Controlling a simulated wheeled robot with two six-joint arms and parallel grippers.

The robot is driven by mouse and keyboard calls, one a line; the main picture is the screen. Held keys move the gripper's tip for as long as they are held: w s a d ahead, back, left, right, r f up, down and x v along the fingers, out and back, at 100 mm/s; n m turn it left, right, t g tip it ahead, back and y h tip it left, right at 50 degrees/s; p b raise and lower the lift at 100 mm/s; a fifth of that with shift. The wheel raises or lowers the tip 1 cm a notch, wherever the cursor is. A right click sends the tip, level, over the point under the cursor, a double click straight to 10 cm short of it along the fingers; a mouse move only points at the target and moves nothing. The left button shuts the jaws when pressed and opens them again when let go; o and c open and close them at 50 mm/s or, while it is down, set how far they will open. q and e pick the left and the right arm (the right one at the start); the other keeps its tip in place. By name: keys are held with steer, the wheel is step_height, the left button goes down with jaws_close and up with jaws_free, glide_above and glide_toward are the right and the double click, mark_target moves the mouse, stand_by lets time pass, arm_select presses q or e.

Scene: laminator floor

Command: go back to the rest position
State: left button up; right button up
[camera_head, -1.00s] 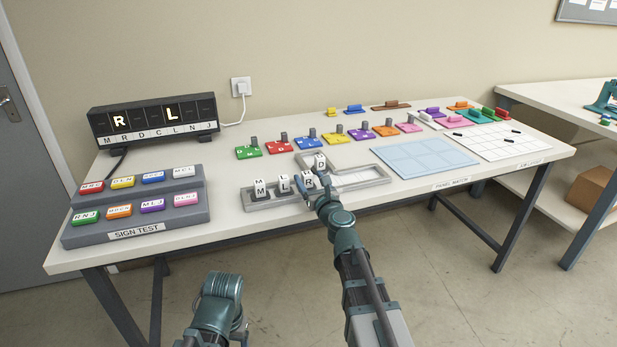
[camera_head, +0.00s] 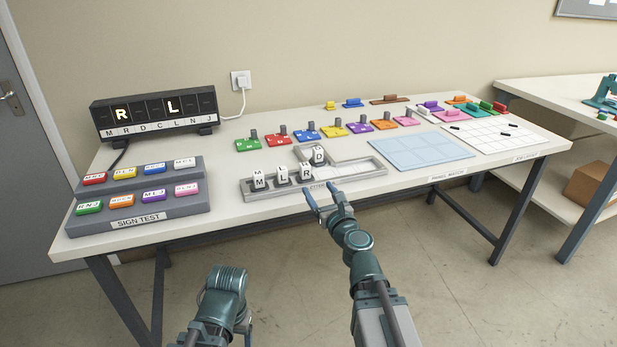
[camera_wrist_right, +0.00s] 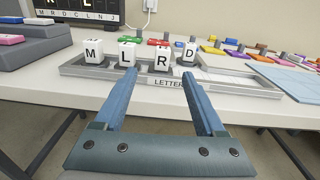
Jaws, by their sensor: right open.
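My right gripper (camera_head: 325,187) is open and empty, just in front of the table's front edge by the grey letter tray (camera_head: 365,174). In the right wrist view its two blue fingers (camera_wrist_right: 160,88) stand apart with nothing between them. White letter cubes M (camera_head: 259,179), L (camera_head: 282,174) and R (camera_head: 307,171) stand in a row in the tray. Cube D (camera_head: 318,155) stands behind R. My left arm (camera_head: 222,300) shows at the bottom, in front of the table; its gripper cannot be made out.
The white table (camera_head: 225,238) holds a sign test stand (camera_head: 140,220) at left, a letter display (camera_head: 153,113) lit with R and L, several coloured blocks behind the tray, and a pale blue panel (camera_head: 425,152) at right. The floor in front is clear.

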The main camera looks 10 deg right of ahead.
steer(key=s+a+r+n+g+y+p, duration=0.1)
steer(key=s+a+n+g+y+p, duration=0.35)
steer(key=a+n, duration=0.6)
steer(key=s+a+r+n+g+y+p, duration=0.15)
steer(key=s+a+n+g+p, duration=0.3)
steer(key=a+n+p, duration=0.5)
steer(key=s+a+f+n+g+h+p, duration=0.2)
steer(key=s+n+g+p, duration=0.25)
steer(key=s+n, duration=0.4)
steer(key=s+d+r+n+g+h+p, duration=0.2)
steer(key=s+d+n+g+h+p, duration=0.3)
steer(key=n, duration=0.5)
steer(key=shift+s+d+h, duration=0.8)
steer(key=shift+s+h, duration=0.2)
steer(key=shift+w+r, duration=0.1)
